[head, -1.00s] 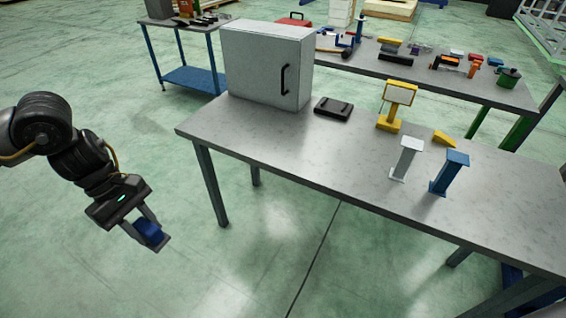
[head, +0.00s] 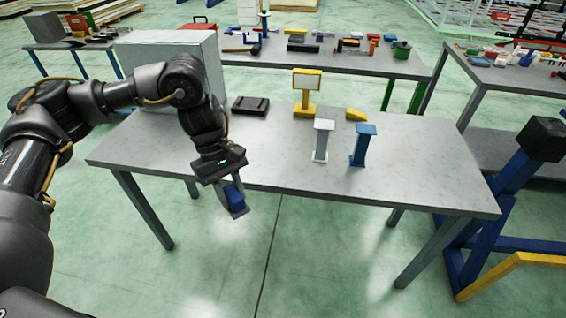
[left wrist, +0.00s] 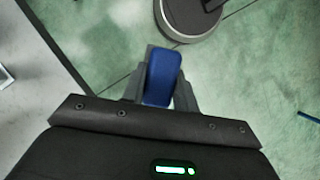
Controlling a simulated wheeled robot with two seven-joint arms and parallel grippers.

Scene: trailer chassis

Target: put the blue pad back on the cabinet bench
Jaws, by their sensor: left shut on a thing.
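The blue pad (head: 233,197) is held in my left gripper (head: 234,201), which is shut on it in front of the bench's front edge. In the left wrist view the blue pad (left wrist: 162,77) sits between the two fingers, above the green floor. The cabinet bench (head: 270,160) is a grey-topped table. A light grey cabinet (head: 150,50) stands on its left part, partly hidden behind my left arm. My right gripper is not in view.
On the bench are a dark flat box (head: 251,105), a yellow stand (head: 305,92), a yellow wedge (head: 356,114), a white post (head: 322,140) and a blue post (head: 362,146). The bench's front middle is bare. A blue frame (head: 490,215) stands at the right.

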